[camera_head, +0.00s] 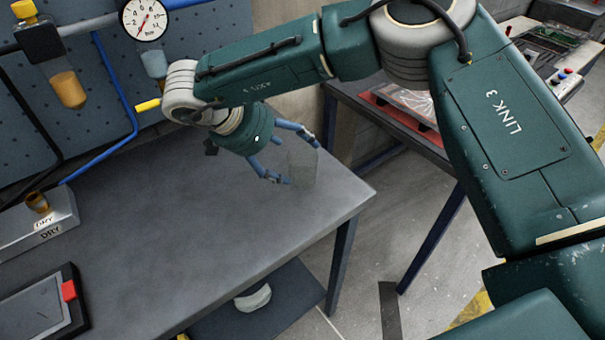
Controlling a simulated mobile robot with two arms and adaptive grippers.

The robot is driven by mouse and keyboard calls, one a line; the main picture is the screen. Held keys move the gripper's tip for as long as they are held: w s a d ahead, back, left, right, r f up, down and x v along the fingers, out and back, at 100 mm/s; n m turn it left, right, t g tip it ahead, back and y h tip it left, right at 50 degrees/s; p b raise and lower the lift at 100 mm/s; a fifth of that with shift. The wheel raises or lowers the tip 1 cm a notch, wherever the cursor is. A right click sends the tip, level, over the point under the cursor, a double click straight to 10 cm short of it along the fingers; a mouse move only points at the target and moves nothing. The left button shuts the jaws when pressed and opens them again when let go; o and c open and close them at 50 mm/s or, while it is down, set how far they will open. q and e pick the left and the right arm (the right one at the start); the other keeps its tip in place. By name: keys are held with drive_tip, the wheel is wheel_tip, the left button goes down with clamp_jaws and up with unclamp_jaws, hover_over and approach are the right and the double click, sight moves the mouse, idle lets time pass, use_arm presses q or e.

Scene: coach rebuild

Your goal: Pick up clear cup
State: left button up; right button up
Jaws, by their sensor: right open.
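The clear cup (302,168) is see-through and faint. It stands upright on the grey table (190,220), close to the right corner. My right gripper (295,161) is open, with its blue fingers reaching toward the cup from the left. One finger shows at the cup's near left side and the other by its upper rim. I cannot tell whether either finger touches it. My left gripper is not in view.
A DRY box (40,225) and a dark tablet-like device (38,310) sit at the table's left. A wall panel with a gauge (144,19), bottles and pipes stands behind. A second table with a red tray (385,104) is at right. The table's middle is clear.

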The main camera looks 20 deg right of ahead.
sight(300, 160)
drive_tip(key=b+x, duration=0.2)
drive_tip(key=x, duration=0.3)
drive_tip(key=shift+w+a+f, duration=0.1)
drive_tip(key=shift+f, duration=0.1)
drive_tip(key=shift+w+f, duration=0.1)
drive_tip(key=shift+c, duration=0.3)
drive_tip(key=c, duration=0.9)
drive_tip(key=shift+c, duration=0.6)
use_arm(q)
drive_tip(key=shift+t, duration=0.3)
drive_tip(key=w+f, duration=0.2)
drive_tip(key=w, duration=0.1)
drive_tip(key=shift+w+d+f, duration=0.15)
